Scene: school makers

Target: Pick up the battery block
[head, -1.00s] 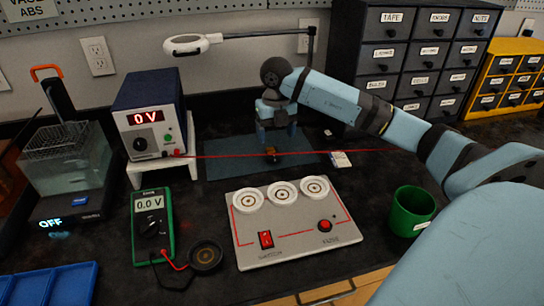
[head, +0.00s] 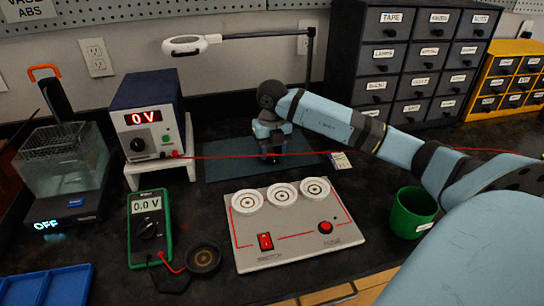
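My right gripper (head: 271,156) points down over the dark blue mat (head: 222,163) at the back of the bench. A small dark and orange-brown item, which may be the battery block, is at its fingertips and is almost wholly hidden by them. The fingers are too small and dark here to show whether they are closed on it. My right arm reaches in from the right. My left gripper is not in view.
In front lies a grey panel (head: 290,243) with three round white sockets, a switch and a red button. A power supply (head: 147,127) and green multimeter (head: 149,228) stand left, a green cup (head: 412,212) right. A lamp arm (head: 258,36) hangs above.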

